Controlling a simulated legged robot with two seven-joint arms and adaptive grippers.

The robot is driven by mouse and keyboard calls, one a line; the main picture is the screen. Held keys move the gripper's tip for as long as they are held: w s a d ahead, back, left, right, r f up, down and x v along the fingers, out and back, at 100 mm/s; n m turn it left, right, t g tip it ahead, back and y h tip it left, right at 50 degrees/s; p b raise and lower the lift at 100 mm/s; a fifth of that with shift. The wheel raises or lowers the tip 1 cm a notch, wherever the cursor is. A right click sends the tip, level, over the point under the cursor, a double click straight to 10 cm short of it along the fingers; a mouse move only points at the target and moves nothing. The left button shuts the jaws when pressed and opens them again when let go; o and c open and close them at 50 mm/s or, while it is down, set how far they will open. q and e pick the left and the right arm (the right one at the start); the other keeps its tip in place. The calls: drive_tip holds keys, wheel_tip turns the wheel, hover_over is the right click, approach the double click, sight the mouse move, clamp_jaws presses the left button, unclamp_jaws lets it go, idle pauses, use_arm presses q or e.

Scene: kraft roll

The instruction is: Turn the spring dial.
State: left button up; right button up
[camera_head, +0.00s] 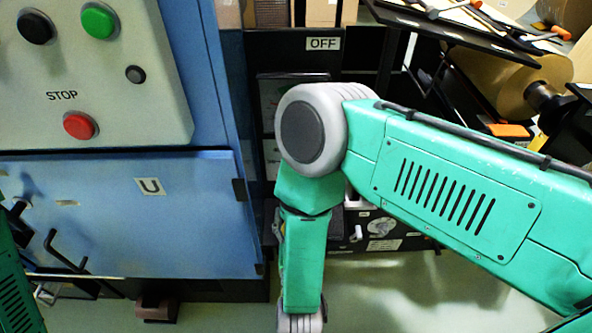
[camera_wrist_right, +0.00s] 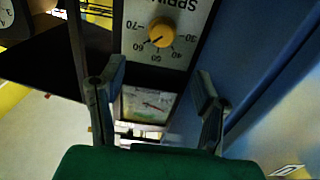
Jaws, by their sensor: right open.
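The spring dial is a round yellow knob (camera_wrist_right: 162,32) on a pale plate with printed numbers. It shows upside down at the top of the right wrist view, under partly cut-off lettering starting "SPRIN". A dark mark on the knob points to the lower left, near the 60. My right gripper (camera_wrist_right: 159,72) is open and empty, its two fingers apart below the knob in the picture and not touching it. In the head view my right arm hangs down in front of the dark machine, and its gripper is out of frame. The dial cannot be made out there.
A gauge (camera_wrist_right: 145,105) with a pale face shows between the fingers. A blue wall (camera_wrist_right: 255,75) runs close on the right. In the head view, a control panel with a red STOP button (camera_head: 80,125) and a blue door (camera_head: 150,215) stand left; a kraft roll (camera_head: 500,80) is right.

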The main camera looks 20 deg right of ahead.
drive_tip(key=b+x, duration=0.5)
drive_tip(key=x, duration=0.8)
drive_tip(key=shift+w+a, duration=0.3)
drive_tip(key=shift+d, duration=0.15)
drive_tip(key=shift+f, duration=0.1)
drive_tip(key=c, duration=1.1)
